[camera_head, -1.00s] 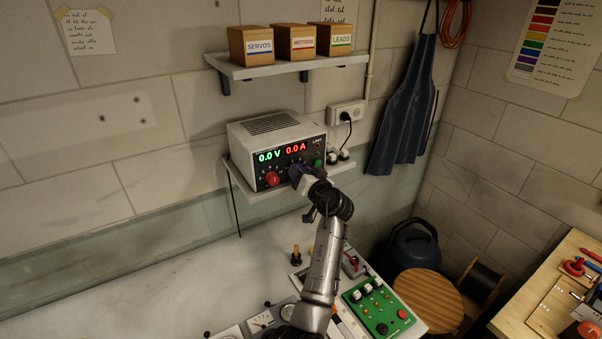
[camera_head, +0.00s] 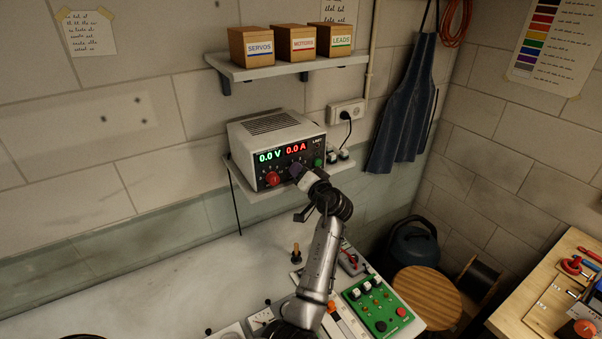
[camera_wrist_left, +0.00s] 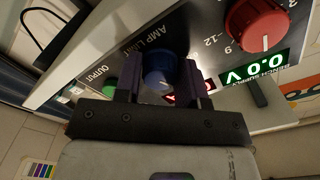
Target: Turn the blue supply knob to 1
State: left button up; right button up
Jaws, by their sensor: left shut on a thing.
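The bench supply (camera_head: 250,136) stands on a small shelf against the wall. Its display reads 0.0 V in green and 0.0 A in red. In the left wrist view the blue knob (camera_wrist_left: 160,68) sits under the "AMP LIMIT" label, between the two fingers of my left gripper (camera_wrist_left: 158,84), which is shut on it. The numbers around the blue knob are hidden by the fingers. In the head view my left gripper (camera_head: 297,171) is at the supply's front and covers the blue knob. My right gripper does not show.
The red knob (camera_head: 272,179) is left of my gripper, and a green button (camera_head: 318,163) is close on its right. The bench's left part is clear.

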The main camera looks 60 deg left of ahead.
pick_arm(q)
jog(key=o, duration=0.9)
jog(key=shift+d, duration=0.1)
jog(key=d+b, duration=0.3)
jog(key=d, duration=1)
jog(key=shift+d, duration=0.35)
jog(key=shift+s, duration=0.1)
